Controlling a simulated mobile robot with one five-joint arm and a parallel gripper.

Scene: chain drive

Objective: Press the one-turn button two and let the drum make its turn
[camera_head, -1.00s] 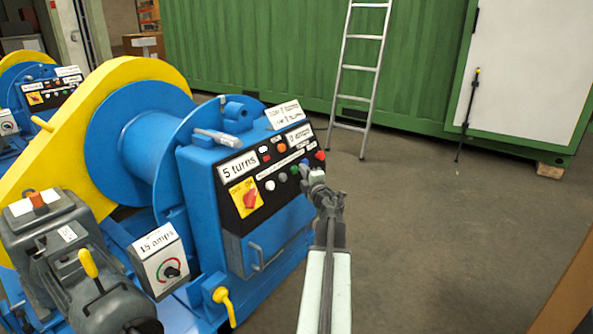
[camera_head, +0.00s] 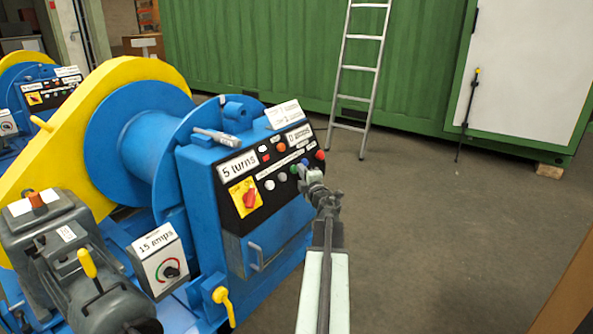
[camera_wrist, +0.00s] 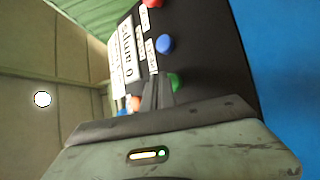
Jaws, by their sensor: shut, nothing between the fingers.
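The blue drum (camera_head: 140,145) sits in the winch beside its black control panel (camera_head: 235,205). The panel carries a row of round buttons: white (camera_head: 269,185), grey (camera_head: 283,177), green (camera_head: 294,169), blue and red (camera_head: 320,155). I cannot read which is button two. My gripper (camera_head: 303,170) is shut and empty, its tip in front of the panel by the green and blue buttons. In the wrist view the shut fingertips (camera_wrist: 158,85) lie beside the green button (camera_wrist: 175,82), below the blue button (camera_wrist: 165,44). Whether they touch the panel cannot be told.
A red switch on a yellow plate (camera_head: 246,197) and a "5 turns" label (camera_head: 238,165) are on the panel's left. A "15 amps" box (camera_head: 160,257) stands in front. A ladder (camera_head: 361,75) leans on the green container (camera_head: 260,50).

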